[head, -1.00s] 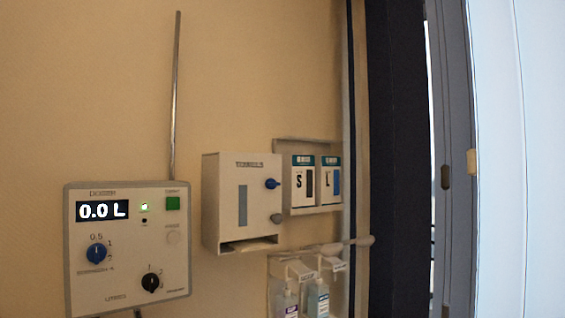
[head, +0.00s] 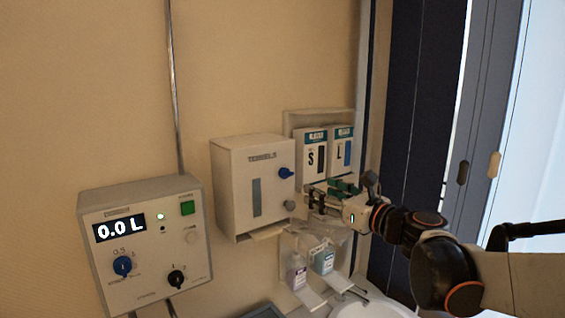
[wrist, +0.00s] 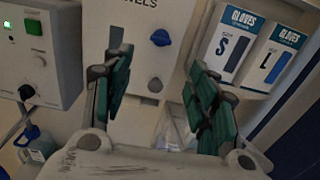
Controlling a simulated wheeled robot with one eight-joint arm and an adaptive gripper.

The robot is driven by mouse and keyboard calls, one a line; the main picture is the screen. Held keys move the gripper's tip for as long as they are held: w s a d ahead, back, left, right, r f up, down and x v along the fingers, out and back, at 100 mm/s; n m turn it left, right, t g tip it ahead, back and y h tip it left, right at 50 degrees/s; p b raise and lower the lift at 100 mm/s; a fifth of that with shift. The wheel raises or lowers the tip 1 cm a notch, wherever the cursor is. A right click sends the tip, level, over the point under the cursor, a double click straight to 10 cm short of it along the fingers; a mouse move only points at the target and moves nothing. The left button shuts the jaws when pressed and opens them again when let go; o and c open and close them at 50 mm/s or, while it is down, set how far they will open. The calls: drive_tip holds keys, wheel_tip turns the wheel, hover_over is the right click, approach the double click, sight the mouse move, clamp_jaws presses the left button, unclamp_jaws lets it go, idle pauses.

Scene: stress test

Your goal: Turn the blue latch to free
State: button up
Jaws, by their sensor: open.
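The blue latch (head: 285,173) is a small rounded knob on the right side of the front of the white towel dispenser (head: 228,195). It also shows in the wrist view (wrist: 160,37), up ahead between the fingertips. My gripper (head: 308,196) is open and empty, with green-padded fingers. In the wrist view (wrist: 159,58) the fingers spread on either side of the latch, apart from it. The exact turn of the latch is hard to tell.
A control box (head: 145,240) with a 0.0 L display and blue and black dials is at left. Glove boxes marked S (head: 312,158) and L (head: 342,150) hang right of the dispenser. Bottles (head: 323,260) and a basin (head: 365,308) are below.

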sight(289, 175)
drive_tip(key=p+x, duration=0.1)
drive_tip(key=x, duration=1.3)
drive_tip(key=shift+r+p, duration=0.1)
drive_tip(key=shift+p, duration=0.3)
drive_tip(key=c, duration=1.1)
